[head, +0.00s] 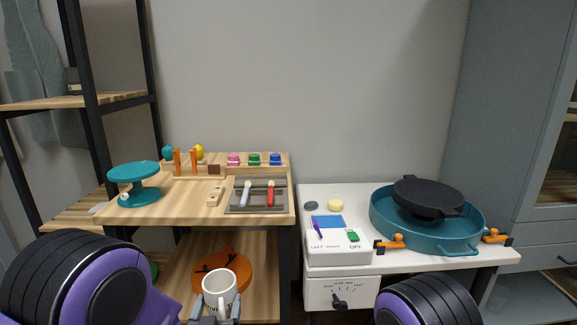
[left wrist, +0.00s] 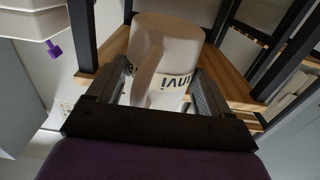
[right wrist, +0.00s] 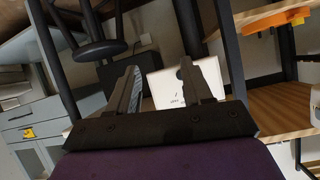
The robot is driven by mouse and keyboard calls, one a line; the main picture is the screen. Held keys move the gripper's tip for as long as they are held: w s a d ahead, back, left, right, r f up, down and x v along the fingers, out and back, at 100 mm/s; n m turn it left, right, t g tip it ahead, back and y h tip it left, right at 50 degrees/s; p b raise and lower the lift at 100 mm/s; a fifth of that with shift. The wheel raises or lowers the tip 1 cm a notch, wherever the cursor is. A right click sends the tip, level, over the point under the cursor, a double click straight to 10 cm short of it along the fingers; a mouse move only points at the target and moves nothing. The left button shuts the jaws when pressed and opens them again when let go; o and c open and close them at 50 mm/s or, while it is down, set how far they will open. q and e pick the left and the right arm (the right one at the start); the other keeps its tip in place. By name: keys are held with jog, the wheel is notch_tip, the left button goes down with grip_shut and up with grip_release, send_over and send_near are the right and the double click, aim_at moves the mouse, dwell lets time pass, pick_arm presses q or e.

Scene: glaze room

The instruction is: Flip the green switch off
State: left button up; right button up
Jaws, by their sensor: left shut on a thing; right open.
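The green switch (head: 353,236) sits on the sloped white panel (head: 325,257) of the white wheel table, between the ON and OFF markings. At this size I cannot tell which way it is set. My left gripper (head: 217,305) is shut on a white mug (head: 219,283), low in front of the wooden bench and left of the panel. The mug, with dark lettering, fills the space between the fingers in the left wrist view (left wrist: 165,50). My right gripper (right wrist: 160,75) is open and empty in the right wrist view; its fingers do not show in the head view.
A purple lever (head: 318,234) stands left of the green switch. A teal basin (head: 380,222) with a black wheel head (head: 428,195) and orange clamps lies to the right. The wooden bench (head: 160,212) holds a teal stand and tools. Air above the panel is clear.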

pick_arm(q)
notch_tip(320, 180, up, 6)
jog(key=p, duration=0.4)
jog(key=shift+f, duration=0.15)
notch_tip(320, 180, up, 7)
jog(key=p, duration=0.7)
jog(key=shift+r+p, duration=0.2)
jog(key=shift+p, duration=0.1)
jog(key=shift+f, duration=0.15)
pick_arm(e)
jog(key=s+d+r+m+g+h, duration=0.1)
jog(key=s+d+g, duration=0.3)
jog(key=s, duration=0.6)
jog(key=s+d+r+m+g+h, duration=0.2)
jog(key=s+d+m+g, duration=0.2)
jog(key=s+d, duration=0.4)
jog(key=shift+s+d+g, duration=0.15)
jog(key=shift+s+g, duration=0.35)
jog(key=shift+s, duration=0.75)
